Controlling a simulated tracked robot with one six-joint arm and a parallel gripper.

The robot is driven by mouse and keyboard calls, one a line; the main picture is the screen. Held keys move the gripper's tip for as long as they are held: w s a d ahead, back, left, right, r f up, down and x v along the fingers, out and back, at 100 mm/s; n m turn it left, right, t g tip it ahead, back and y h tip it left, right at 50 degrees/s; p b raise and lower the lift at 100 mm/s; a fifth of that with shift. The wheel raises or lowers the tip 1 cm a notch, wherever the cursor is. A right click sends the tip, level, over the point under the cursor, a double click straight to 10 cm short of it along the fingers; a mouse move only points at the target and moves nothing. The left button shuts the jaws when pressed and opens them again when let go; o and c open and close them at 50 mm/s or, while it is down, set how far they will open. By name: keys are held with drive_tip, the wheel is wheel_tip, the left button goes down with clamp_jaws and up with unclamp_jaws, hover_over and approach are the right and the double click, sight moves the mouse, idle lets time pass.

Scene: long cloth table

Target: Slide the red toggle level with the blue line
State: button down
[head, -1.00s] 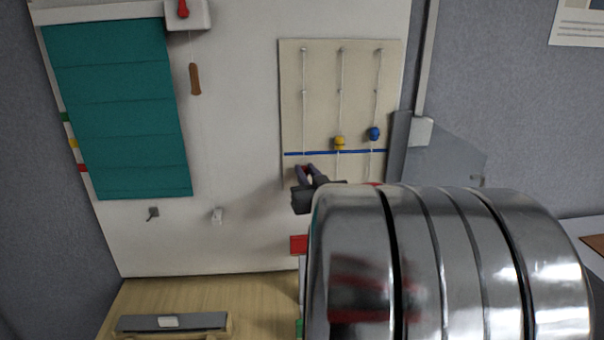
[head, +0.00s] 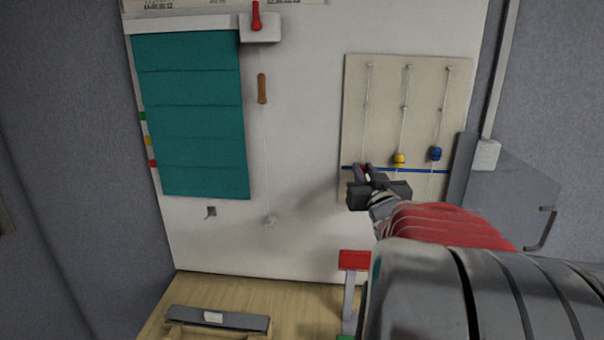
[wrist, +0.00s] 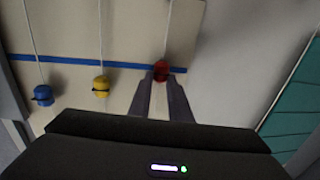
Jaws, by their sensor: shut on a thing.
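The red toggle (wrist: 161,70) is between my fingertips in the wrist view, on the outermost cord of the cream board (head: 385,130). The blue line (head: 428,170) runs across the board and also shows in the wrist view (wrist: 118,65). The red toggle overlaps the line's height there and looks about level with it. My gripper (head: 363,168) is shut on the toggle at the left end of the line in the head view, where the fingers mostly hide it. In the wrist view the fingers (wrist: 159,84) are on both sides of the toggle.
A yellow toggle (head: 399,160) and a blue toggle (head: 436,154) hang on neighbouring cords, just above the line. A teal blind (head: 192,115) and its pull cord with a brown handle (head: 262,88) are to the left. A grey panel (head: 510,195) stands right of the board.

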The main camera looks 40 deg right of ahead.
drive_tip(key=c, duration=1.6)
unclamp_jaws()
drive_tip(key=shift+s, duration=0.1)
drive_tip(key=v, duration=0.7)
drive_tip(key=shift+s+a, duration=0.1)
drive_tip(key=shift+a, duration=0.1)
